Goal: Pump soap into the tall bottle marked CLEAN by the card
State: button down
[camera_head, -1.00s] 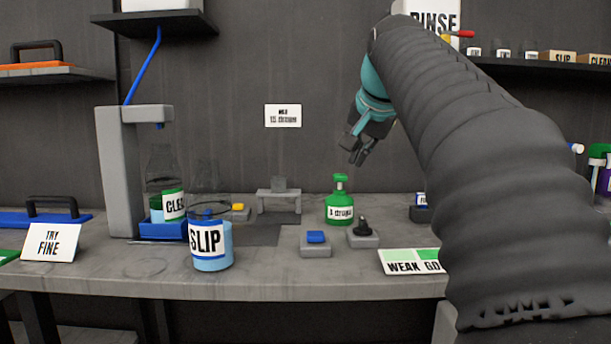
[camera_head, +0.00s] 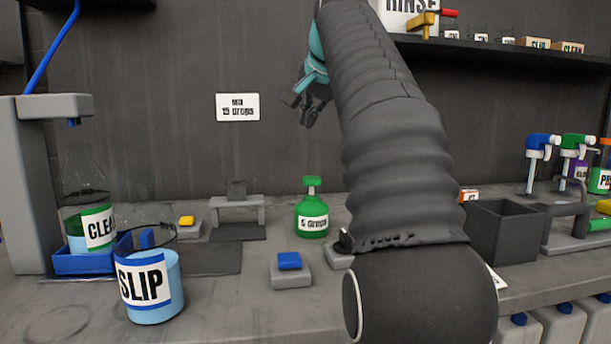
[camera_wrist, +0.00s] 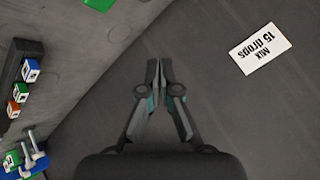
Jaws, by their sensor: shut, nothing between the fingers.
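The tall clear bottle marked CLEAN (camera_head: 72,220) stands upright in a blue tray at the left, under a grey stand's spout, with pale blue liquid low inside. A green pump bottle (camera_head: 311,222) stands mid-counter; its label reads "drops", with the number unclear. A white wall card (camera_head: 238,107) reads "MIX 15 drops"; it also shows in the wrist view (camera_wrist: 260,55). My gripper (camera_head: 303,108) is in the air near the back wall, above and apart from the green pump bottle. In the wrist view its fingertips (camera_wrist: 160,69) are together and empty.
A SLIP beaker (camera_head: 150,285) stands in front of the CLEAN bottle. A blue button block (camera_head: 290,271) sits in front of the green pump. A dark bin (camera_head: 505,232) and spray bottles (camera_head: 537,165) are at the right. A small grey stand (camera_head: 237,208) is mid-counter.

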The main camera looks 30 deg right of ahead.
aim_at(313, 178)
jog(key=f+b, duration=0.1)
jog(key=f, duration=0.2)
jog(key=f+b, duration=0.2)
jog(key=f, duration=0.1)
jog(key=f+b, duration=0.2)
jog(key=shift+s+d+f, duration=0.15)
jog(key=shift+d+f, duration=0.2)
jog(key=shift+f, duration=0.05)
jog(key=shift+f, duration=0.1)
dwell(1.4)
jog(key=shift+f, duration=0.3)
jog(key=shift+f+b, duration=0.8)
jog(key=shift+f, duration=0.2)
dwell(1.3)
jog(key=shift+r, duration=0.15)
jog(key=shift+r+p, duration=1.2)
jog(key=shift+p, duration=0.15)
jog(key=shift+r, duration=0.1)
